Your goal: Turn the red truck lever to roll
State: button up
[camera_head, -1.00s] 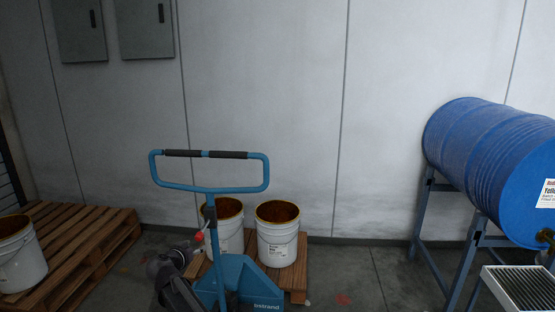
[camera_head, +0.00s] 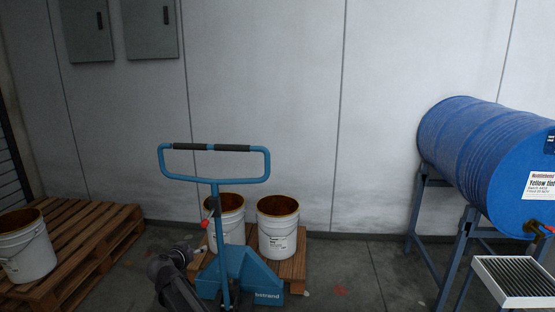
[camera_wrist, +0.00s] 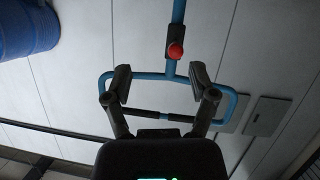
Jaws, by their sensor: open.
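The blue pallet truck (camera_head: 240,271) stands at the lower middle of the head view, with its looped handle (camera_head: 214,179) upright. The small red lever (camera_head: 206,223) is on the handle's shaft, below the loop. In the wrist view the red lever (camera_wrist: 175,50) shows as a round red knob on the blue shaft, beyond and between my fingers. My gripper (camera_wrist: 160,78) is open and empty, its two dark fingers spread apart. My arm is at the lower middle of the head view, left of the shaft; the fingertips are hard to make out there.
Two white buckets (camera_head: 278,235) stand on a small pallet (camera_head: 293,267) behind the truck. A larger pallet (camera_head: 95,225) with another bucket (camera_head: 25,250) is at left. A blue drum (camera_head: 480,150) lies on a stand at right. Bare floor (camera_head: 350,270) lies between truck and stand.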

jog(key=s+d+f+g+h, duration=0.1)
jog(key=s+d+f+g, duration=0.1)
jog(key=d, duration=0.7)
jog(key=s+d+f+g, duration=0.1)
jog(key=d+f+g, duration=0.2)
jog(key=d, duration=0.6)
jog(key=s+d+f+g+h, duration=0.1)
jog(key=s+d+f+g, duration=0.1)
jog(key=d, duration=0.7)
jog(key=s+d+f+g+y, duration=0.2)
jog(key=s+d+g+y, duration=0.1)
jog(key=s+d, duration=0.55)
jog(key=s+d+f+g+y, duration=0.2)
jog(key=s+d+f+g, duration=0.1)
jog(key=s+d, duration=0.6)
notch_tip(320, 180, up, 13)
jog(key=p, duration=1.3)
jog(key=shift+s+a+n, duration=0.2)
jog(key=shift+a+n, duration=0.15)
jog(key=shift+n, duration=0.05)
